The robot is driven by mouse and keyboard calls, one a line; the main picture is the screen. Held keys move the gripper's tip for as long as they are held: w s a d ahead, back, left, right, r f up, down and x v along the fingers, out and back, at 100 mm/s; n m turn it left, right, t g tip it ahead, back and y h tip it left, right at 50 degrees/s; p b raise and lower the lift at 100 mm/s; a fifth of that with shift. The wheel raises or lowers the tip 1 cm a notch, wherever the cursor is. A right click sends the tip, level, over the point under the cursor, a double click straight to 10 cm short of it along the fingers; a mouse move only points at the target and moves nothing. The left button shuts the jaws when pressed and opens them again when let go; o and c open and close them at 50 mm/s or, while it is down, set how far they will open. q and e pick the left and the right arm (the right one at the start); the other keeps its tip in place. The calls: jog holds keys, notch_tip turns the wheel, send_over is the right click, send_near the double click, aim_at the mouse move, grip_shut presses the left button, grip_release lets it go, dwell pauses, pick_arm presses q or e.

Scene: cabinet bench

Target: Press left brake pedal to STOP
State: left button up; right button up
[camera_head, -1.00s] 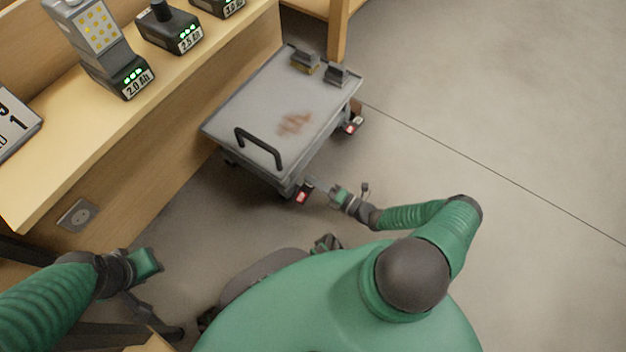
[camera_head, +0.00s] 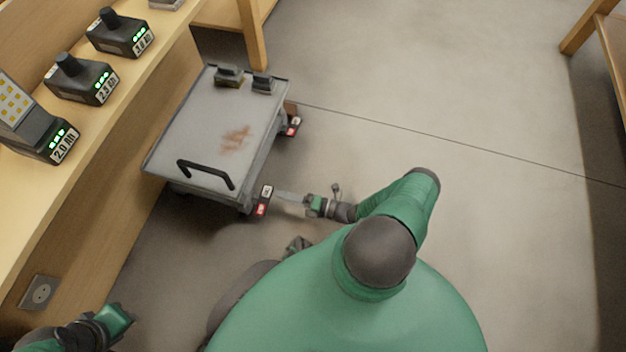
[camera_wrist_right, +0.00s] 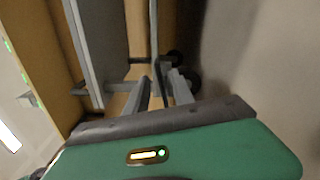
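A cart (camera_head: 205,125) with a flat grey top and a black handle stands on the floor beside the bench. Its near brake pedal (camera_head: 263,205), with a white and a red label, is at the near right corner; I take this as the left one. Another labelled pedal (camera_head: 293,125) is at the far right corner. My right gripper (camera_head: 281,196) is low, its fingertips just right of the near pedal; I cannot tell if they touch it. Its fingers also show in the right wrist view (camera_wrist_right: 157,82), their gap unclear. My left gripper (camera_head: 122,312) is at the lower left, away from the cart.
A wooden bench (camera_head: 95,130) runs along the left, bearing several battery packs with green lights. A wall socket (camera_head: 39,292) is on its side panel. Two dark blocks lie on the cart's far end. Floor (camera_head: 430,110) to the right is clear up to another wooden table.

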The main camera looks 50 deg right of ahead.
jog(key=p+v, duration=0.1)
jog(key=v, duration=1)
jog(key=shift+s+p, duration=0.1)
jog(key=shift+p, duration=0.25)
